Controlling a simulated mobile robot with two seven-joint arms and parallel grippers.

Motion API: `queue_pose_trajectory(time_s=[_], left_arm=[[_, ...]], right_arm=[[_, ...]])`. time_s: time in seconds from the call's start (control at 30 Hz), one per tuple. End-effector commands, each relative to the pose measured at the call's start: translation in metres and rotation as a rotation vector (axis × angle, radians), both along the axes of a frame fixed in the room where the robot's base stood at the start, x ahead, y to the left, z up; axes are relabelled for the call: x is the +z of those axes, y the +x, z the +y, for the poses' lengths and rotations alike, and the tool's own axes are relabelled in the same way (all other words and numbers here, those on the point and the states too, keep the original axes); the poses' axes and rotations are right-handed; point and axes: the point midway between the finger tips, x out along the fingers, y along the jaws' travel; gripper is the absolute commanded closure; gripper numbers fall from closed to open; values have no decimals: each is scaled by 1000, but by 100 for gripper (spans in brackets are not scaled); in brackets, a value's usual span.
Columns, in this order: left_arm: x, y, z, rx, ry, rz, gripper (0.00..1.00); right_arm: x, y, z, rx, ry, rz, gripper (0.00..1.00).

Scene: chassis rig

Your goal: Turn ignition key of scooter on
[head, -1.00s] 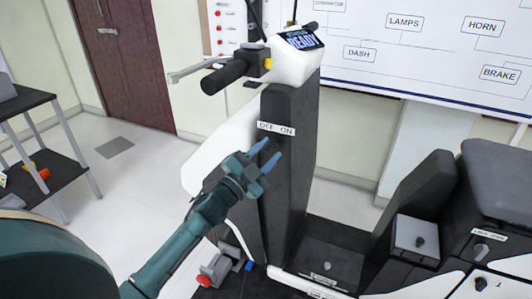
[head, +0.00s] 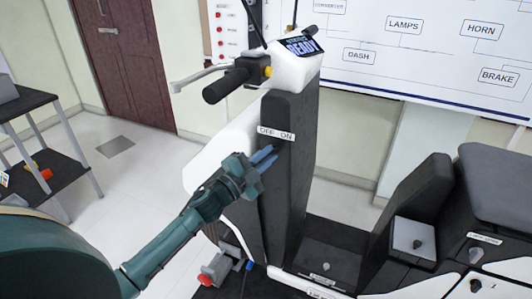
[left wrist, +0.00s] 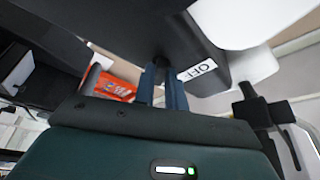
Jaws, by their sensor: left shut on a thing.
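The scooter's dark front column (head: 292,190) stands in the middle of the head view. A white OFF ON label (head: 276,133) is on its face; part of it reading OFF also shows in the left wrist view (left wrist: 197,71). My left gripper (head: 267,157) is just below the label, its blue fingers close together against the column. In the left wrist view the fingers (left wrist: 163,84) are shut on the small dark ignition key (left wrist: 161,62). The key is mostly hidden, so its exact angle cannot be told. My right gripper is not in view.
The handlebar grip (head: 226,84) and brake lever stick out above left of my arm. The dash display (head: 302,46) reads READY. The seat (head: 500,170) is at the right. A dark shelf (head: 50,180) stands at the left, with clear floor between.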

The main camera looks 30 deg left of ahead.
Motion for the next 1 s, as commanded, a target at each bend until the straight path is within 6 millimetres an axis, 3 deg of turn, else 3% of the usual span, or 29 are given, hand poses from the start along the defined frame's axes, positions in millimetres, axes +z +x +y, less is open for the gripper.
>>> queue_pose_trajectory(time_s=[0.2, 0.23, 0.47, 0.77, 1.0], left_arm=[[-1, 0, 0, 1, 4, -2, 100], [-1, 0, 0, 1, 4, -2, 85], [-1, 0, 0, 1, 2, -2, 66], [-2, -2, 1, 2, 0, -1, 65], [-11, -34, 10, 1, 1, 1, 65]], right_arm=[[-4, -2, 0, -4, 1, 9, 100], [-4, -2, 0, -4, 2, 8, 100], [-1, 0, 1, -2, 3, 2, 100], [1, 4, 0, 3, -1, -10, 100], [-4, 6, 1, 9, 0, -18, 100]])
